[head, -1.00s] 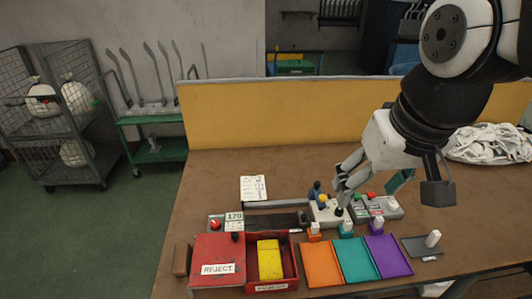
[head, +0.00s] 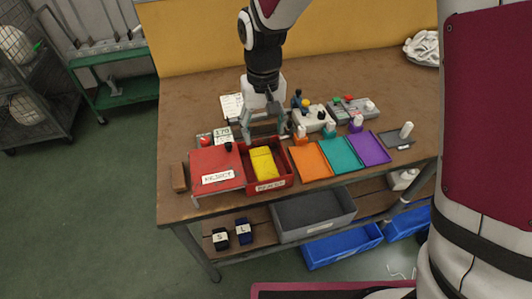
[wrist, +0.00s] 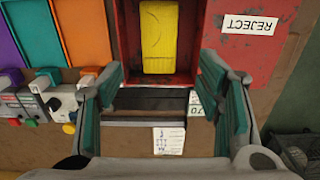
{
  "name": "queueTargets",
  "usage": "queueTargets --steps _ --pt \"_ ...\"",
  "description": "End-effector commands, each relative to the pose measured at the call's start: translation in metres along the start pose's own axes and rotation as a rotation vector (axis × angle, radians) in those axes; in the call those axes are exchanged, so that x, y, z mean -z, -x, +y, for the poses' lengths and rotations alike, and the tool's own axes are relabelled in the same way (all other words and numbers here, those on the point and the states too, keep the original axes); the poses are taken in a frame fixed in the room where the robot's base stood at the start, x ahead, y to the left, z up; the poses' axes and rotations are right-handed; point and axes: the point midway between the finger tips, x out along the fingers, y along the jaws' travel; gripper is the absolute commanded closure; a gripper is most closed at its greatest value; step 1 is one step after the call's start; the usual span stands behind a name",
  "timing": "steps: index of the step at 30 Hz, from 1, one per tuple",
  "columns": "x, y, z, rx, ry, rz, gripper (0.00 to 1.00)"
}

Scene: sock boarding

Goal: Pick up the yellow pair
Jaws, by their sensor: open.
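The yellow pair (head: 263,162) lies flat in an open red box (head: 288,178) near the front of the table. It also shows in the wrist view (wrist: 158,38) at the top middle, inside the red walls. My gripper (head: 264,133) is just behind the box, apart from the pair. In the wrist view my gripper (wrist: 172,98) has its two teal-padded fingers wide apart with nothing between them. The pair lies ahead of the fingertips.
A red REJECT box (head: 215,168) adjoins the box on the left. Orange (head: 309,161), teal (head: 341,154) and purple (head: 369,148) trays lie to the right. A control box (head: 314,119) stands behind them. A grey bin (head: 313,212) is on the lower shelf.

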Motion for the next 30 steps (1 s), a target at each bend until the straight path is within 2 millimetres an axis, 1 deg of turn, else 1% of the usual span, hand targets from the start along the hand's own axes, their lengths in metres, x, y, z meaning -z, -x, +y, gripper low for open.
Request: queueTargets --steps 9,12,15,20,27,30 --pt "-0.001 -0.056 0.0 -0.001 0.0 -0.005 0.4" --pt "-0.001 -0.07 0.0 0.0 -0.001 -0.004 0.4" --pt "-0.001 -0.079 0.0 0.0 -0.001 -0.003 0.4" --pt "0.0 -0.087 0.001 0.0 -0.001 -0.002 0.4" --pt "0.003 -0.121 0.002 0.0 -0.001 -0.004 0.4" --pt "0.003 -0.13 0.002 0.0 -0.001 -0.002 0.4"
